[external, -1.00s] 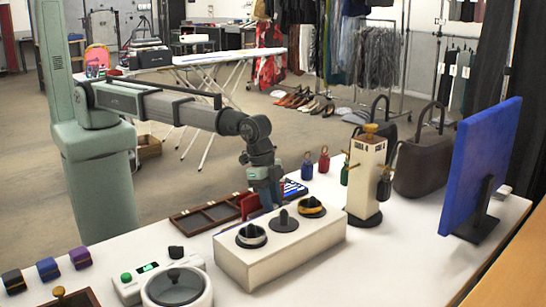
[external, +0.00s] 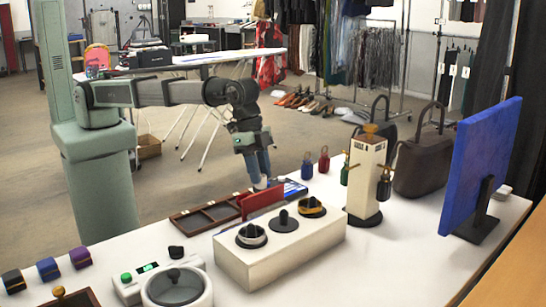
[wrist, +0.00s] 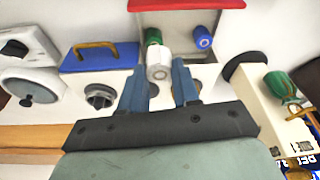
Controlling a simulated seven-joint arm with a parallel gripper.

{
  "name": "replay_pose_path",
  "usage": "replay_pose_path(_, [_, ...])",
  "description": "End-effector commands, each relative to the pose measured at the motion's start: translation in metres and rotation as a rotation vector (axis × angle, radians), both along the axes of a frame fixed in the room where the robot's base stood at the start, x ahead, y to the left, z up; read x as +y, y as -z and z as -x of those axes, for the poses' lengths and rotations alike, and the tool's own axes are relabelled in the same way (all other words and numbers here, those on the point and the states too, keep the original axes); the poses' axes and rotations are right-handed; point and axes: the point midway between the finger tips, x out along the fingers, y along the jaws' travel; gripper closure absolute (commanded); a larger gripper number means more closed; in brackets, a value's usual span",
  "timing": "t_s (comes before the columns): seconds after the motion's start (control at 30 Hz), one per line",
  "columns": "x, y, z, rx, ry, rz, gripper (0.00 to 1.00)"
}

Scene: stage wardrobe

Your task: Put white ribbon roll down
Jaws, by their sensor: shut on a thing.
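In the wrist view my gripper (wrist: 160,84) has its two blue-grey fingers on either side of the white ribbon roll (wrist: 158,66) and is shut on it. The roll's round end faces the camera. A green roll (wrist: 153,37) is just beyond it, and a blue roll (wrist: 202,38) lies to the right, apart from my fingers.
A white box with dark knobs (external: 280,250) stands in front of the red panel. A compartment tray (external: 208,216) lies to the left. A white post with hanging bottles (external: 367,175) and a blue screen (external: 482,165) stand right.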

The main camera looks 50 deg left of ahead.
Motion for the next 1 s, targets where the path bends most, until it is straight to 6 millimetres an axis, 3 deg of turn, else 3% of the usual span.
replay_pose_path(0.07, [0.025,0.001,0.022,-0.002,0.021,0.003,0.97])
replay_pose_path(0.2, [0.065,0.004,0.044,-0.007,0.038,0.004,0.97])
replay_pose_path(0.4, [0.111,0.008,0.053,-0.008,0.009,0.001,0.97])
replay_pose_path(0.63, [0.117,0.019,0.052,0.001,-0.045,-0.006,0.97])
replay_pose_path(1.0, [0.116,0.068,0.052,0.001,-0.045,-0.006,0.97])
